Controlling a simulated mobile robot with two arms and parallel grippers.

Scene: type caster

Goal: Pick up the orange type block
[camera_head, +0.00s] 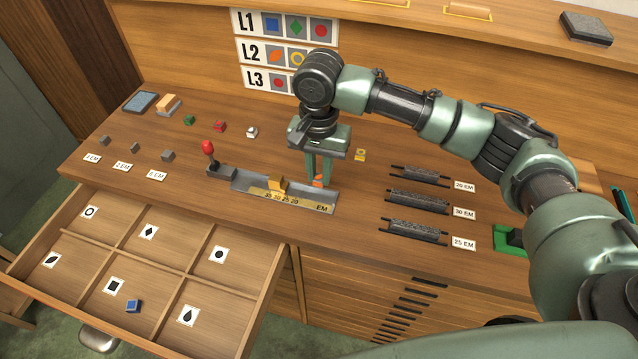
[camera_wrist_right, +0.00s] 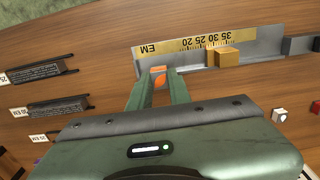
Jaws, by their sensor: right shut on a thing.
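My right gripper (camera_head: 319,178) points down near the right end of the metal measuring tray (camera_head: 245,182). It is shut on the orange type block (camera_head: 319,182). In the right wrist view the block (camera_wrist_right: 159,82), with an orange leaf shape on its face, sits between the fingertips (camera_wrist_right: 160,76). The block is beside or over the tray's edge; I cannot tell whether it touches anything below. My left gripper is not in view.
A brass slider (camera_head: 278,184) and a red-knobbed lever (camera_head: 208,150) are on the tray. A yellow block (camera_head: 360,155) stands right of the gripper, with several dark bars (camera_head: 418,200) farther right. The open compartment drawer (camera_head: 185,235) holds a blue block (camera_head: 133,306).

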